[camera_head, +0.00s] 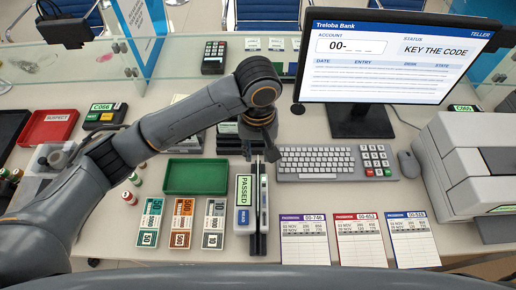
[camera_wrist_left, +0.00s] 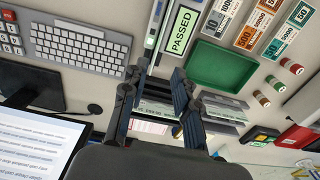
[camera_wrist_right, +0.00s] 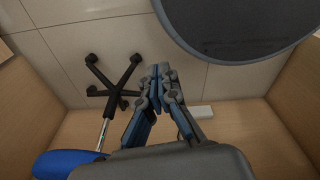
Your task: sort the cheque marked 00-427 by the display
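The display (camera_head: 388,62) reads "Treloba Bank", account "00-" with the rest blank, and status "KEY THE CODE". A number keypad (camera_head: 377,161) sits right of the keyboard (camera_head: 316,162). No cheque marked 00-427 can be read in any view. My left gripper (camera_head: 268,152) points down behind the slim "PASSED" unit (camera_head: 244,203), left of the keyboard. In the left wrist view its fingers (camera_wrist_left: 155,88) are apart with nothing between them, above dark trays with papers (camera_wrist_left: 155,110). My right gripper (camera_wrist_right: 157,70) is shut and empty, over the floor, away from the counter top.
A green tray (camera_head: 196,191), banknote bundles (camera_head: 181,222) and three passbooks (camera_head: 358,238) lie in front. A red "SUSPECT" tray (camera_head: 50,125) is at left. A chair base (camera_wrist_right: 112,80) shows below.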

